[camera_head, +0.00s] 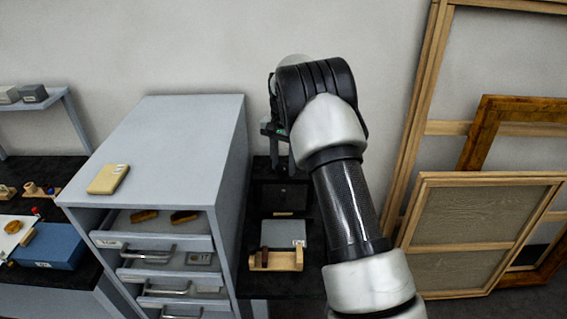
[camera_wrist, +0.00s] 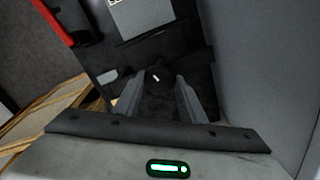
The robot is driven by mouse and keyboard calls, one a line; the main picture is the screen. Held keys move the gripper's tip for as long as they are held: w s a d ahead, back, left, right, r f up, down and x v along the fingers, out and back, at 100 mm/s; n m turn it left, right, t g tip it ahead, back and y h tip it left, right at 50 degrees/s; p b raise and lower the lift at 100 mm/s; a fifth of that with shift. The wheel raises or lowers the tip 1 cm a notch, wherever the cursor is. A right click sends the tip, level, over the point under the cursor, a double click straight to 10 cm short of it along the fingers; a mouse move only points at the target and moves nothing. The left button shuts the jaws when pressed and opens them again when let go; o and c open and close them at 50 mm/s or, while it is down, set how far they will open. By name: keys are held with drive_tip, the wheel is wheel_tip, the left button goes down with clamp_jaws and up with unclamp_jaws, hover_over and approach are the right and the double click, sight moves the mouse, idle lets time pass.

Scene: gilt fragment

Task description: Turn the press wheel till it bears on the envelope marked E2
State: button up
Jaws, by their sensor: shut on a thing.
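My gripper (camera_wrist: 155,88) is shut on a dark round knob with a white mark, which looks like the press wheel (camera_wrist: 155,76). In the head view my gripper (camera_head: 278,152) points down over the dark press (camera_head: 280,194), partly hidden by my arm. A flat grey piece that may be the envelope (camera_head: 283,231) lies in front of the press, with a small label too small to read. It also shows in the wrist view (camera_wrist: 146,16), its label cut off. I cannot tell whether the press touches it.
A grey drawer cabinet (camera_head: 165,140) stands close on the left, with a yellowish block (camera_head: 108,179) on top and its upper drawer open. A small wooden holder (camera_head: 276,261) lies before the grey piece. Wooden frames (camera_head: 480,235) lean at the right. A red bar (camera_wrist: 54,22) shows in the wrist view.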

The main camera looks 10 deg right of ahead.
sight(283, 167)
drive_tip(key=shift+m, duration=1)
drive_tip(key=o, duration=1.1)
drive_tip(key=shift+c, duration=0.2)
wheel_tip(283, 167, up, 17)
drive_tip(key=shift+r, duration=0.2)
